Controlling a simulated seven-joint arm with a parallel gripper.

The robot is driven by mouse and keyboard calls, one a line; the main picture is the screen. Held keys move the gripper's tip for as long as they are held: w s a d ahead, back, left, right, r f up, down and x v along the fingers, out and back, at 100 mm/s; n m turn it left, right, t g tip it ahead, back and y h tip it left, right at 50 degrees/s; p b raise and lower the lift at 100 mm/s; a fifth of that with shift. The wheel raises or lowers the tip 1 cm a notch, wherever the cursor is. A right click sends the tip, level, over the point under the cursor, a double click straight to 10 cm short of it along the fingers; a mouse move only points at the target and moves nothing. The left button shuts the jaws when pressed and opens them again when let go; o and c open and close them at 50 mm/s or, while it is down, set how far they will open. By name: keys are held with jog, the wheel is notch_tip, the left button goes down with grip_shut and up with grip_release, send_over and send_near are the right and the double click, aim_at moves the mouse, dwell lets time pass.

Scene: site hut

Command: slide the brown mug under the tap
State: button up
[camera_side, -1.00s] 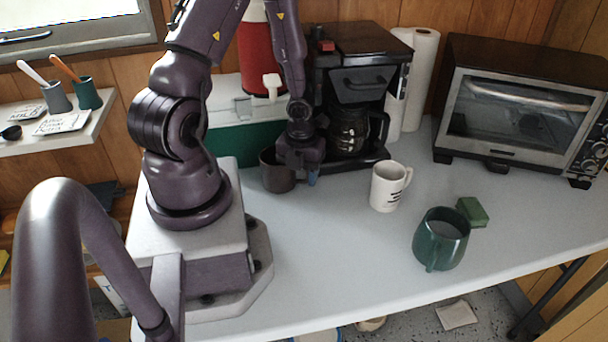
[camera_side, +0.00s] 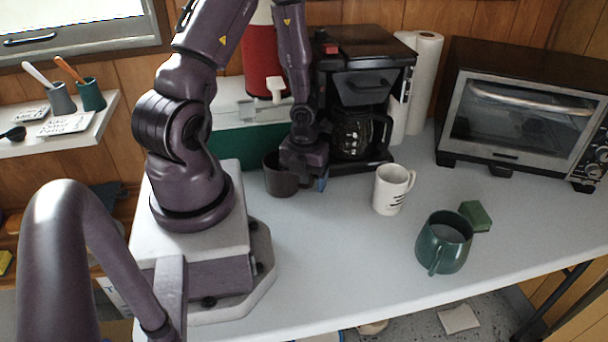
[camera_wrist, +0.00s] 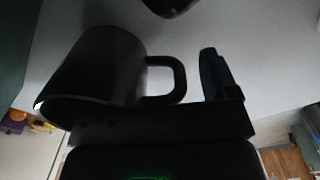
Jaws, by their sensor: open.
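The dark brown mug (camera_side: 277,178) stands upright on the table in front of the green and white box, just left of my gripper. It also shows at the left of the wrist view (camera_wrist: 95,70), with its handle towards the right. The white tap (camera_side: 276,88) is on the red drinks cooler (camera_side: 262,48), above and behind the mug. My gripper (camera_side: 310,178) is open and low beside the mug's handle side. In the wrist view one finger (camera_wrist: 217,75) stands right of the handle, with a gap between them. The other finger is not clearly seen.
A black coffee maker (camera_side: 365,85) stands close behind and right of my gripper. The green and white box (camera_side: 232,145) is behind the mug. A white mug (camera_side: 388,192), green mug (camera_side: 443,243) and green sponge (camera_side: 476,215) are to the right. The front table middle is clear.

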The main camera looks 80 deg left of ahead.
jog(key=shift+r, duration=0.1)
notch_tip(320, 180, up, 6)
jog(key=shift+f, duration=0.15)
jog(key=shift+w+r, duration=0.15)
jog(key=shift+r, duration=0.4)
jog(key=shift+w+r, duration=0.15)
jog(key=shift+r, duration=0.4)
notch_tip(320, 180, down, 7)
jog(key=shift+s+r, duration=0.1)
jog(key=shift+s+f, duration=0.15)
jog(key=shift+f, duration=0.5)
jog(key=shift+r, duration=0.15)
